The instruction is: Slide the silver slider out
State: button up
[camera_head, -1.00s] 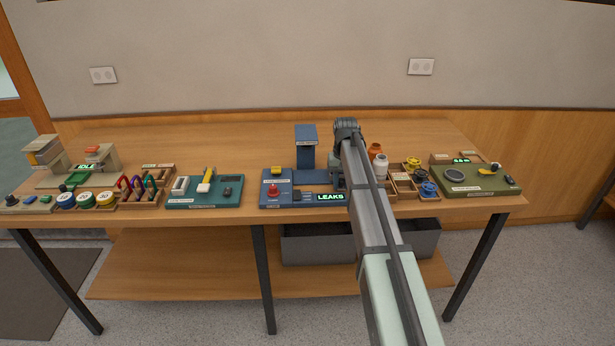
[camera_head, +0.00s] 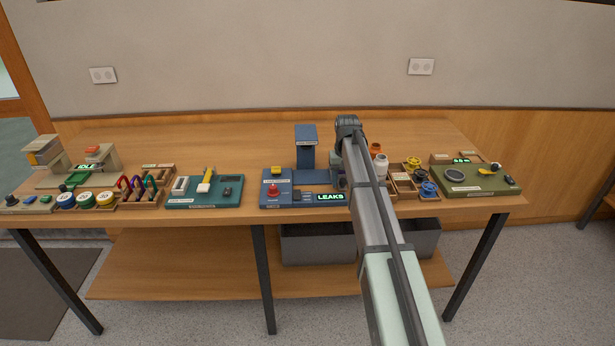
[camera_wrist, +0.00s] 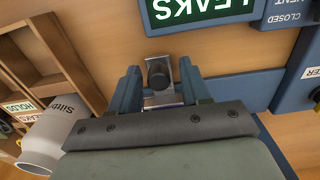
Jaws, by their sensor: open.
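The silver slider (camera_wrist: 158,73) shows in the wrist view as a small metal plate with a dark round knob, beside the blue station. My gripper (camera_wrist: 160,80) is open, with one blue finger on each side of the slider. I cannot tell whether either finger touches it.
A white bottle (camera_wrist: 58,140) and a wooden compartment tray (camera_wrist: 38,60) are close on the left in the wrist view. In the head view, a green board (camera_head: 470,182) sits at the right and a teal board (camera_head: 205,192) left of the station. Bare bench lies behind.

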jog(key=shift+r, duration=3.1)
